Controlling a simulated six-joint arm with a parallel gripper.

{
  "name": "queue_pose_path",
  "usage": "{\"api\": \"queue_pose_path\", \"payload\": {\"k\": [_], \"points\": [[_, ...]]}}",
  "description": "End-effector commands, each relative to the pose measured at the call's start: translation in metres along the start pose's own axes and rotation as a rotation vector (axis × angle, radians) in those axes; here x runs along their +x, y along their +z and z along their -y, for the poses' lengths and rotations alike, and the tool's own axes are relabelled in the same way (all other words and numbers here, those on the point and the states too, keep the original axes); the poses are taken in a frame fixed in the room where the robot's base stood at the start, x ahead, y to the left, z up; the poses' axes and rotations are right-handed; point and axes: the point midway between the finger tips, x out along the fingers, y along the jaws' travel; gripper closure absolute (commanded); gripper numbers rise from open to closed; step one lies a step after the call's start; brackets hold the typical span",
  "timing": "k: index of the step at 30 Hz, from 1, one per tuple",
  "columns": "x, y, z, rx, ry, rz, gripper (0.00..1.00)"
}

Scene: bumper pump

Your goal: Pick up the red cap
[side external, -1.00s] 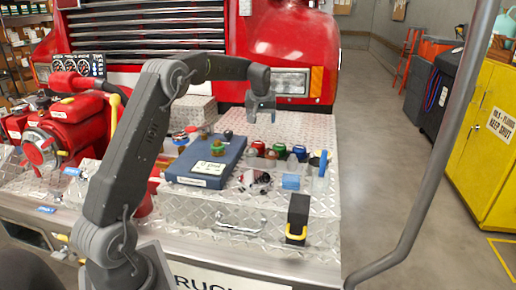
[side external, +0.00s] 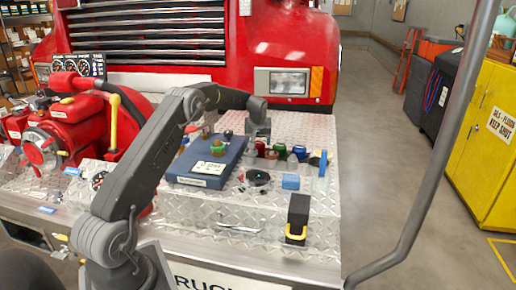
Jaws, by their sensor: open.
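A small red cap (side external: 260,147) stands at the left end of a cluster of coloured caps on the diamond-plate deck. My gripper (side external: 258,139) points down just above and behind the red cap. Its jaws are open, and nothing shows between them. The gripper's tips and the top of the cap overlap in this view, so I cannot tell whether they touch.
A dark red cap (side external: 271,154), a green cap (side external: 279,148) and a blue cap (side external: 299,150) stand close by on the right. A blue case (side external: 190,168) with small fittings lies left.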

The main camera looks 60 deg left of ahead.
Motion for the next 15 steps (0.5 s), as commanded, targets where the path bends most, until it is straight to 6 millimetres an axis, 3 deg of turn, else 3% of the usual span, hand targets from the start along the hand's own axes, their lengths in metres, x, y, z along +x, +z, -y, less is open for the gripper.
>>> {"api": "queue_pose_path", "payload": {"k": [6, 15], "points": [[0.027, 0.001, 0.001, 0.000, 0.000, 0.000, 0.29], [0.029, 0.000, 0.001, 0.000, 0.001, -0.002, 0.32]]}}
